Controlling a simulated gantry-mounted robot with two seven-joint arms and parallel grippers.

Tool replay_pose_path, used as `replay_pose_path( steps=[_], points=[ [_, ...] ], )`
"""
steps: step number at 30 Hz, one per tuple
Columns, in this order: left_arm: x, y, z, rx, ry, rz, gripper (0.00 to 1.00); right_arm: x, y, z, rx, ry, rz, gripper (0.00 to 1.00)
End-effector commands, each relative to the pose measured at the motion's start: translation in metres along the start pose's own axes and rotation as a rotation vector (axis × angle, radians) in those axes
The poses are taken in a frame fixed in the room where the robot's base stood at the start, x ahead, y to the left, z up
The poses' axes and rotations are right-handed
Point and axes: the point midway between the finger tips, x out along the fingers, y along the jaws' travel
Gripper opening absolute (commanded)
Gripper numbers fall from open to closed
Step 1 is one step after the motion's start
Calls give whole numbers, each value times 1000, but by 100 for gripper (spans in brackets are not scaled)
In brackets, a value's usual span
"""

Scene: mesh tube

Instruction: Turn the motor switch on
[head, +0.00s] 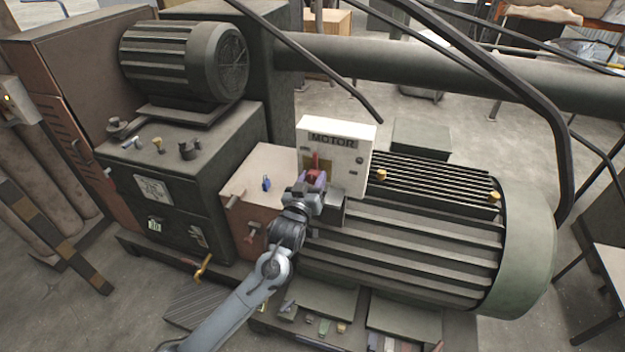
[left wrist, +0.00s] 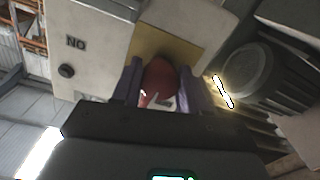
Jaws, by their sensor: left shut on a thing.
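The white switch box (head: 349,150) labelled MOTOR stands upright in front of the large green motor. Its red switch handle (head: 314,160) shows just above my left gripper (head: 316,179) in the head view. In the left wrist view, the rounded red handle (left wrist: 160,80) lies between the two purple fingers of my left gripper (left wrist: 161,88), against a yellowish plate (left wrist: 165,42). The gripper is shut on the handle. The handle's lower part is hidden by the gripper. My right gripper is not in view.
The ribbed motor (head: 410,230) is right of the box, with a thick pipe (head: 430,72) behind. A pinkish cabinet (head: 262,180) with a small blue knob is at the left. A smaller motor (head: 185,60) sits on a dark cabinet. Black cables hang overhead.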

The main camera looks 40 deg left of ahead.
Motion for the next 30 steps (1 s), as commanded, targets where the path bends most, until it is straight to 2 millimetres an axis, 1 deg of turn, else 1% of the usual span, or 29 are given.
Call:
replay_pose_path(
  steps=[5, 11, 21, 30],
  points=[
    [0, 0, -2, 39, -2, 0, 13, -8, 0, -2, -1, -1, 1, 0],
    [0, 0, -4, 148, -5, -1, 13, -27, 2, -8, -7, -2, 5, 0],
    [0, -1, -5, 451, -5, -1, 13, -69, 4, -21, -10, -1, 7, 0],
    [0, -2, -5, 738, -5, 0, 12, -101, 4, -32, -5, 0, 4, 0]
  ],
)
